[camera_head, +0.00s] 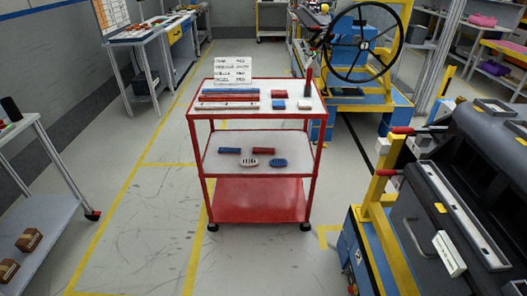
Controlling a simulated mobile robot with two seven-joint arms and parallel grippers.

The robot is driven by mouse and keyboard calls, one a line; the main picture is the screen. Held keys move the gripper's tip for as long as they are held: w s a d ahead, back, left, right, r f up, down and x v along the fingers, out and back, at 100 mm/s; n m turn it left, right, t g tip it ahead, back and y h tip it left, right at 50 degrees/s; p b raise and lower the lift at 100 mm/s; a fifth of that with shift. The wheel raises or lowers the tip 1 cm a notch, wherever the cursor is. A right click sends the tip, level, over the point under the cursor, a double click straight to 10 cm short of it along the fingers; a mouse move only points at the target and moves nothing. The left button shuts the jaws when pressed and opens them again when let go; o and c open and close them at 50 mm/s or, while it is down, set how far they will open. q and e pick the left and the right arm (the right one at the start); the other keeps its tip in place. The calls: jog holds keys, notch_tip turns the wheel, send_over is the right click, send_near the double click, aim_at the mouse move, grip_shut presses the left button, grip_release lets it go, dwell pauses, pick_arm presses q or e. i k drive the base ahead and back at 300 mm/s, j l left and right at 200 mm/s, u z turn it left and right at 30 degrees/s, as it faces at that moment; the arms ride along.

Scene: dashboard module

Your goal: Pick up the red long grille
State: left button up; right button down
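A red cart (311,133) with three levels stands in the middle of the camera_head view. At this size I cannot tell the slats of these pieces. Neither of my grippers is in view.
The cart's top also holds a red block (279,94), a blue block (279,104) and an upright white board (233,70). Its middle level holds several small red and blue parts. A dark dashboard (440,205) on a yellow stand is at the right. Floor before the cart is clear.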

aim_at(268, 150)
jog(key=i+j+z, duration=1.05)
jog(key=j, duration=0.2)
